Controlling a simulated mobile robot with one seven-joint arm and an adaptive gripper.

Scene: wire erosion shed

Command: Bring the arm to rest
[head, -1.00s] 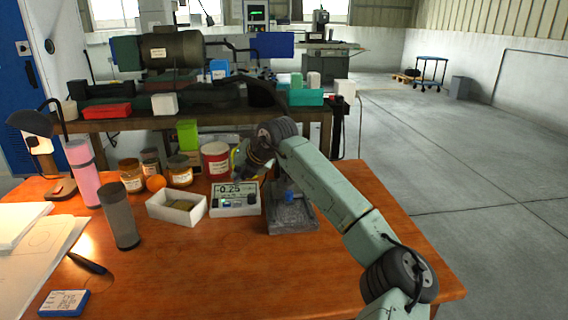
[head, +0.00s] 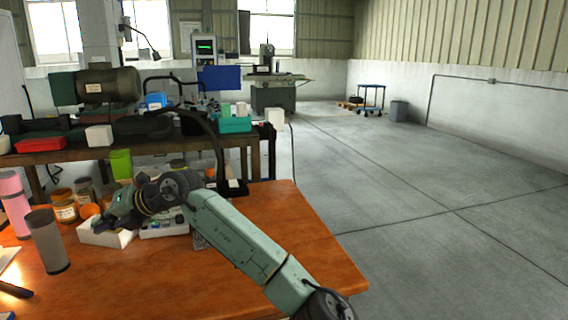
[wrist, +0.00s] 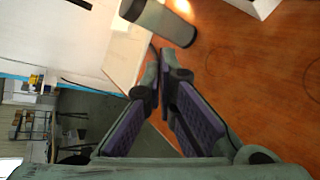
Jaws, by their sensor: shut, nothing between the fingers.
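My arm reaches over the orange-brown table (head: 285,225) from the lower right of the head view and bends at the wrist. My gripper (head: 100,224) points left, in front of the white open tray (head: 108,238), which it partly covers. In the wrist view the two fingers of my gripper (wrist: 166,68) come together at their tips, with nothing between them. The height of the gripper above the tray is hard to tell.
A grey cylinder (head: 47,241) stands left of the tray; it also shows in the wrist view (wrist: 160,22). A pink bottle (head: 14,203) and jars (head: 63,206) stand nearby. A scale (head: 163,228) is partly behind my arm. The table's right part and the floor (head: 420,190) are clear.

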